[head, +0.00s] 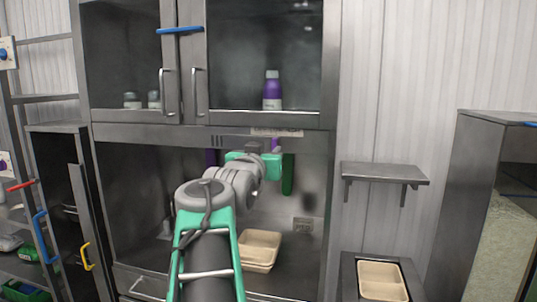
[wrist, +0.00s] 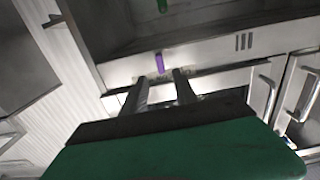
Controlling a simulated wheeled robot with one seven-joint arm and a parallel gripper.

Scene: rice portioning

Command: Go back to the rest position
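My arm reaches up and forward from the bottom of the head view, and my gripper (head: 262,157) is in front of the open bay below the upper cabinet. In the wrist view, the two dark fingers of my gripper (wrist: 162,86) stand apart with nothing held between them. A small purple piece (wrist: 159,62) shows beyond the fingertips, apart from them as far as I can tell. The fingertips are hard to make out in the head view.
The metal cabinet (head: 217,133) has closed glass doors above, with a purple bottle (head: 272,92) inside. A beige tray (head: 260,247) sits in the lower bay, and another beige tray (head: 382,281) sits at right. A wall shelf (head: 385,173) is empty. A dark door (head: 85,205) stands at left.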

